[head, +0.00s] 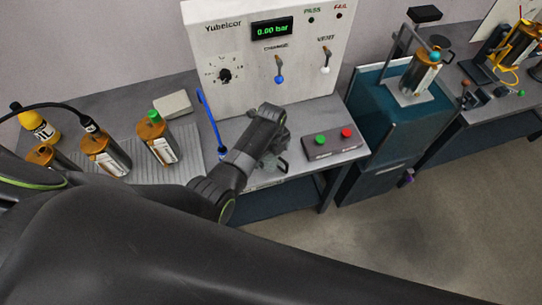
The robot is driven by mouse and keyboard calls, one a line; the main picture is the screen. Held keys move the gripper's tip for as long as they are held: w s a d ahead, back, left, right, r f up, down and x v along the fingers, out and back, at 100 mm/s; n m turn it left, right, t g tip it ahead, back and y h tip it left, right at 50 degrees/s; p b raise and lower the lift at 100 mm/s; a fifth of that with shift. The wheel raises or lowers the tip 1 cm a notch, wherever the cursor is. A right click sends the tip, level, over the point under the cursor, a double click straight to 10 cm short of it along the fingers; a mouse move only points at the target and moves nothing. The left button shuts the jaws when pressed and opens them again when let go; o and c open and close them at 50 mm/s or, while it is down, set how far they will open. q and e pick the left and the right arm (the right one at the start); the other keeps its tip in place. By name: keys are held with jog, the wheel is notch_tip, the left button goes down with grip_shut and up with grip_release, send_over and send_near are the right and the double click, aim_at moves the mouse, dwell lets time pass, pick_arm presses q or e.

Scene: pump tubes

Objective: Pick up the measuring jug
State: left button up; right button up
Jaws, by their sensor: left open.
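What looks like the measuring jug, a clear vessel (281,167), stands on the grey bench in front of the white test panel. Only a small part of it shows. My left gripper (273,149) is right over it and hides most of it. The gripper is open. I cannot tell whether the fingers are around the jug, beside it or touching it. My right gripper is not in view.
The white panel (310,75) with display and levers stands behind. A button box (333,143) is to the right. Several amber canisters (157,140) stand on a ribbed mat (187,146) at the left. A blue brush-like tool (209,120) leans by the panel. A teal machine (385,125) stands further right.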

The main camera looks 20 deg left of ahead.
pick_arm(q)
jog(key=shift+f, duration=0.7)
jog(key=c, duration=1.1)
jog(key=shift+r, duration=0.2)
